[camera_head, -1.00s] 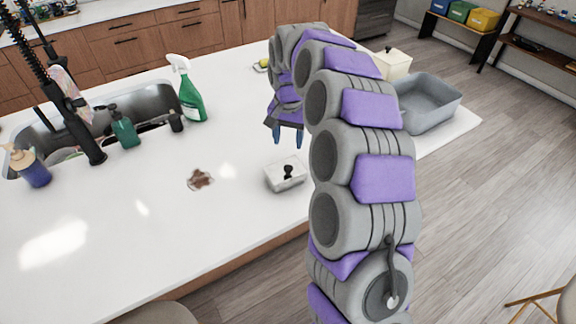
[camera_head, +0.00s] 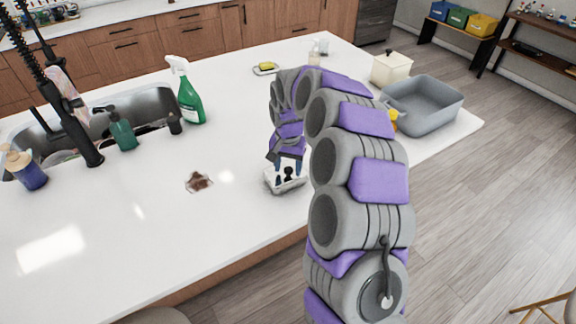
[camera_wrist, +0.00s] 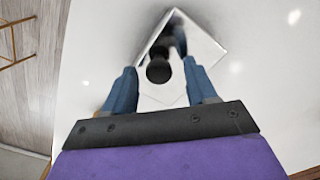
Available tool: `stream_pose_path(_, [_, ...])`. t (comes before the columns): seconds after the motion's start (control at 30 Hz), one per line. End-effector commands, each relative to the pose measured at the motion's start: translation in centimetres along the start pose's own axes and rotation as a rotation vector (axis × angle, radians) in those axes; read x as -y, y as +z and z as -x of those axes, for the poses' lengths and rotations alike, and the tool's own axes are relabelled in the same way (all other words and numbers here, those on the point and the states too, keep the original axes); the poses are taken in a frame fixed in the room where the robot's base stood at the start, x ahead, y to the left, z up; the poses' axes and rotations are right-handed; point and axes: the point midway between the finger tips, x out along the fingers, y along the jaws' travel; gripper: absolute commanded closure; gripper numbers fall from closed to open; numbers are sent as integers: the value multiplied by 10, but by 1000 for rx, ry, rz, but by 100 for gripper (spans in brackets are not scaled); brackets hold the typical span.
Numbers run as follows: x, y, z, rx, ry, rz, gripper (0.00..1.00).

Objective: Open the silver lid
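The silver lid (camera_wrist: 203,47) tops a small square container on the white island top. A black knob (camera_wrist: 158,69) stands at the lid's middle. In the head view the silver container (camera_head: 285,187) sits near the island's front edge, partly covered by my gripper. My gripper (camera_wrist: 162,88) is open, with its two blue fingers on either side of the knob in the wrist view. In the head view my gripper (camera_head: 289,170) points down over the lid. I cannot tell whether the fingers touch the knob.
A brown stain (camera_head: 199,182) lies left of the container. A green spray bottle (camera_head: 188,95) and soap bottle (camera_head: 122,130) stand by the sink (camera_head: 150,105). A grey basin (camera_head: 425,105) and cream lidded pot (camera_head: 391,68) stand to the right. The counter between stain and container is clear.

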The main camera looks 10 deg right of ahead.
Motion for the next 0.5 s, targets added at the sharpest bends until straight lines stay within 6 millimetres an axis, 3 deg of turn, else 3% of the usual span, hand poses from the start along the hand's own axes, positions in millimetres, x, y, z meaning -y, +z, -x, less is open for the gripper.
stream_pose_path(0.07, [0,0,0,0,0,0,50])
stream_pose_path(0.5, [0,0,0,0,0,0,92])
